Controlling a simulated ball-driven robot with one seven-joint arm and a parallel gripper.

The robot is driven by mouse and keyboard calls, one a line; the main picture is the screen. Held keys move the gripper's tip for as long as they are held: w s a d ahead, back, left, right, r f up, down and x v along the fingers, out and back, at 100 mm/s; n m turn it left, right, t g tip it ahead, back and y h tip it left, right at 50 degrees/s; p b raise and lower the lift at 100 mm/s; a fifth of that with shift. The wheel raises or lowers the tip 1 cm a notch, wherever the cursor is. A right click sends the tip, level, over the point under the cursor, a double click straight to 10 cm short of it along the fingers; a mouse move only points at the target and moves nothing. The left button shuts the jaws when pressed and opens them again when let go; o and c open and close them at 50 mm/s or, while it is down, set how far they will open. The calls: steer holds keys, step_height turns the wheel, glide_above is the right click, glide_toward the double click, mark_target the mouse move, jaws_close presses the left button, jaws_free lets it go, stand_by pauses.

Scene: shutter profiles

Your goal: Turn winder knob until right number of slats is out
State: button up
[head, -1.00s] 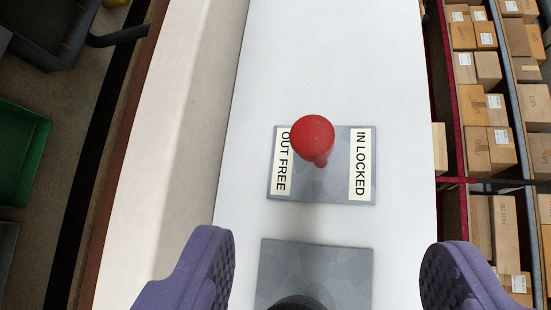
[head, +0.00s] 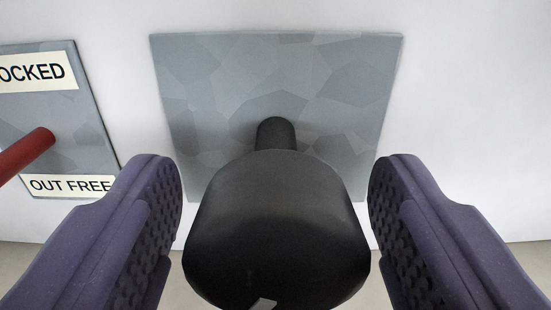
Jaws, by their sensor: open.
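The black winder knob (head: 276,225) stands out on a dark shaft from a grey mottled plate (head: 215,75). A small light mark shows at its lower edge. My gripper (head: 275,215) is open, with one purple padded finger on each side of the knob. A narrow gap shows on the left; on the right the finger is very close to the knob, and I cannot tell whether it touches. No slats or slat count are in view.
At the left is a second grey plate (head: 75,125) with a red lever (head: 25,155), partly cut off. Its labels read "OCKED" and "OUT FREE", and the lever lies between them. The white panel (head: 470,120) to the right is clear.

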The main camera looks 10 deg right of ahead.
steer(key=c, duration=1)
steer(key=shift+r+p, duration=0.1)
steer(key=shift+p, duration=0.2)
steer(key=shift+r+p, duration=0.1)
steer(key=shift+p, duration=0.35)
